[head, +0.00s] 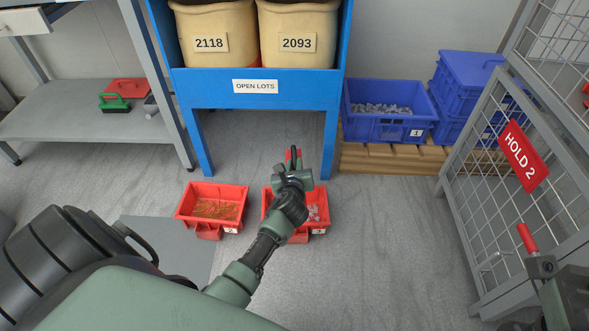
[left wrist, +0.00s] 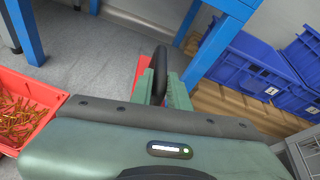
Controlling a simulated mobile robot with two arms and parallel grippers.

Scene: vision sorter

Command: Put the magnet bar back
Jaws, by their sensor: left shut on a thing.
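My left gripper (head: 293,167) is shut on a dark, rounded handle, which I take to be the magnet bar (left wrist: 161,68). In the left wrist view this handle stands between the two green fingers (left wrist: 160,88). Some red shows beside the handle in both views; I cannot tell whether it is part of the bar. In the head view the gripper is above the back of the right red bin (head: 316,228), which the arm partly covers. The lower part of the bar is hidden.
The left red bin (head: 183,211) holds orange-brown pieces. A blue rack (head: 258,103) with two tubs stands behind. Blue crates (head: 377,128) stand on a pallet (head: 395,158). A grey shelf (head: 75,122) is at left, a wire cage (head: 478,215) at right. Floor between is clear.

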